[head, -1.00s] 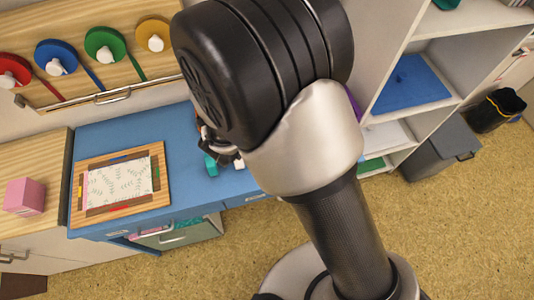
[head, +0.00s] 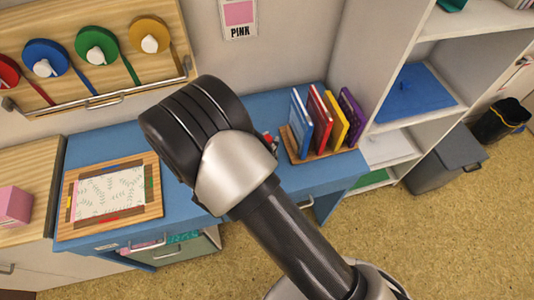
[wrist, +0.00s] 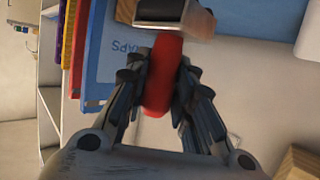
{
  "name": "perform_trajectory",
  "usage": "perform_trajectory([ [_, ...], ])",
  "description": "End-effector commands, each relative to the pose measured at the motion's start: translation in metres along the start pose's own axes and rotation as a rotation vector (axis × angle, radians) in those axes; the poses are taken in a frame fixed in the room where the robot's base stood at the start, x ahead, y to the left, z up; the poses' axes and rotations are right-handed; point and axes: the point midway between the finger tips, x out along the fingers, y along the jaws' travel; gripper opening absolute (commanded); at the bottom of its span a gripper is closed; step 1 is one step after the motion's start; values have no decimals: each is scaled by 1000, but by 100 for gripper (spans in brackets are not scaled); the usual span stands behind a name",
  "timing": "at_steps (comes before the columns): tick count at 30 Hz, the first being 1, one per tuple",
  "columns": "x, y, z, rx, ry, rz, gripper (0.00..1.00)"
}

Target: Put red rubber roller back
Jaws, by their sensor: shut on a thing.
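The red rubber roller shows in the wrist view, with a red handle (wrist: 163,85) between my fingers and a grey and brown head (wrist: 172,14) beyond the fingertips. My gripper (wrist: 162,88) is shut on the red handle, near the middle of that view. In the head view my arm hides the gripper. A small red bit (head: 268,138) shows just right of my wrist, above the blue desk (head: 280,102); I cannot tell if it is part of the roller.
Blue, red, yellow and purple books (head: 328,122) stand on a wooden base at the desk's right. They also show in the wrist view (wrist: 112,50). A framed wooden board (head: 110,199) lies at left. Tape spools (head: 97,48) hang on the wall. Open shelves (head: 412,87) stand right.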

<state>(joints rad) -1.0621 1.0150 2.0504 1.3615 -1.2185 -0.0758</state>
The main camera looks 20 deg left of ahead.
Motion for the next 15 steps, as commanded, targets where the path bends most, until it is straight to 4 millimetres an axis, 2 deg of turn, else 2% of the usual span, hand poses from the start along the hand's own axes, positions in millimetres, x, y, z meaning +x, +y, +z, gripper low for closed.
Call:
perform_trajectory([
  [4,4,0,13,-1,1,0,0],
  [9,13,0,38,-1,1,0,0],
  [15,14,0,40,1,1,-1,0],
])
